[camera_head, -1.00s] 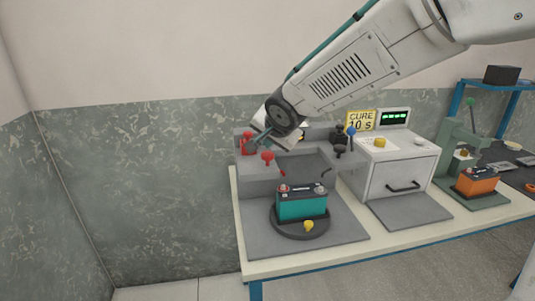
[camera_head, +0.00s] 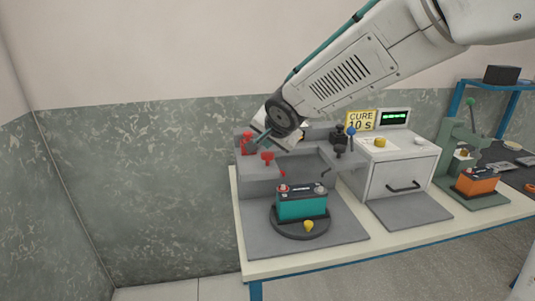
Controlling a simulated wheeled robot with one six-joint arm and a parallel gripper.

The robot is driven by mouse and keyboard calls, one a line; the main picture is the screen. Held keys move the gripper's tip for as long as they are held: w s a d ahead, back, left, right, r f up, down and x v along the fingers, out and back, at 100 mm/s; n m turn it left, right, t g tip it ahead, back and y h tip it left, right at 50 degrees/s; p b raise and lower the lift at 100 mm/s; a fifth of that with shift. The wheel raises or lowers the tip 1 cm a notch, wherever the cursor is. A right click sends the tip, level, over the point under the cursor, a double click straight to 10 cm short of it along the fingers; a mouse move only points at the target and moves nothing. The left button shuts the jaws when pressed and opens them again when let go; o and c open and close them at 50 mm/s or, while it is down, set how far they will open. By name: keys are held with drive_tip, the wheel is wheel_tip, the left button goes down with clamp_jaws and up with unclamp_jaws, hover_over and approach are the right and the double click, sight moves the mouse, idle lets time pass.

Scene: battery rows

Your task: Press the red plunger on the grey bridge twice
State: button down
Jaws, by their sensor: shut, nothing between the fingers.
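The grey bridge (camera_head: 258,183) stands at the back left of the bench. A red T-shaped plunger (camera_head: 267,157) sits on its left part, at the front. A taller red fitting (camera_head: 247,145) stands behind it to the left. My gripper (camera_head: 256,145) is shut and empty, tilted down to the left. Its tips appear above and behind the red plunger, close to the red fitting; I cannot tell whether they touch anything. A teal battery (camera_head: 302,204) sits on a dark round turntable (camera_head: 292,233) before the bridge, under a small red spout (camera_head: 283,173).
Black fittings (camera_head: 340,142) and a blue-knobbed lever (camera_head: 351,132) stand on the bridge's right side. A grey cure box (camera_head: 402,170) is to the right, then a green press (camera_head: 455,143) with an orange battery (camera_head: 477,182). The left bench edge is close to the bridge.

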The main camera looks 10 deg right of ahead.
sight(268, 156)
drive_tip(key=shift+f, duration=0.35)
drive_tip(key=shift+f, duration=1)
idle(1.1)
drive_tip(key=shift+r, duration=1.4)
drive_tip(key=shift+r, duration=0.1)
drive_tip(key=shift+r, duration=2.45)
